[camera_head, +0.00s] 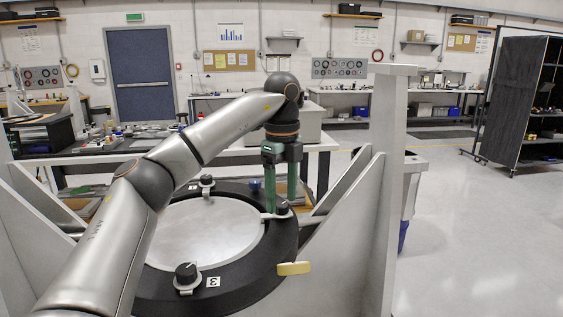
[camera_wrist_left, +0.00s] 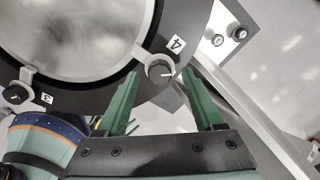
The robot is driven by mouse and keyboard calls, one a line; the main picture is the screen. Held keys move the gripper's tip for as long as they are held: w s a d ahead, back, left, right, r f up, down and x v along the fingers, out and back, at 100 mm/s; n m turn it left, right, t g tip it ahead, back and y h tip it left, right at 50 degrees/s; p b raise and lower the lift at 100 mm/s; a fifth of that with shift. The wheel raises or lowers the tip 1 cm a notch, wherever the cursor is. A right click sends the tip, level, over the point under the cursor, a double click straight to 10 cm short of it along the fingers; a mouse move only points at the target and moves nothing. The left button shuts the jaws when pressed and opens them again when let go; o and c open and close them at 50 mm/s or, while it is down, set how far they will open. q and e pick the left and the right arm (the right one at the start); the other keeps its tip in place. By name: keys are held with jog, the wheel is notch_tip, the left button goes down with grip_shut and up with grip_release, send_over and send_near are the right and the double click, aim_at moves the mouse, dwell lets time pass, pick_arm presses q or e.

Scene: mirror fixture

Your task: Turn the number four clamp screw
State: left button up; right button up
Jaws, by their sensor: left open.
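The number four clamp screw is a dark round knob (camera_wrist_left: 158,69) on a grey clamp at the mirror's edge, beside a white label marked 4 (camera_wrist_left: 175,44). In the head view it shows as a dark knob (camera_head: 283,208) on the right side of the black ring (camera_head: 240,293). My left gripper (camera_head: 281,204) points down over this knob with green fingers. In the left wrist view the open fingers (camera_wrist_left: 160,76) have the knob between their tips, with gaps on both sides. Contact cannot be told. My right gripper is not in view.
The round mirror (camera_head: 208,233) lies in the black ring. The number three clamp knob (camera_head: 186,272) is at the front, and another clamp (camera_head: 207,183) is at the back. A grey slanted frame post (camera_head: 387,170) stands close to the right. A yellowish tab (camera_head: 294,268) sits at the ring's right edge.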

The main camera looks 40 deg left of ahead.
aim_at(281, 204)
pick_arm(q)
notch_tip(281, 204, up, 12)
jog(key=shift+f, duration=0.25)
dwell(0.4)
jog(key=shift+f, duration=0.1)
dwell(0.5)
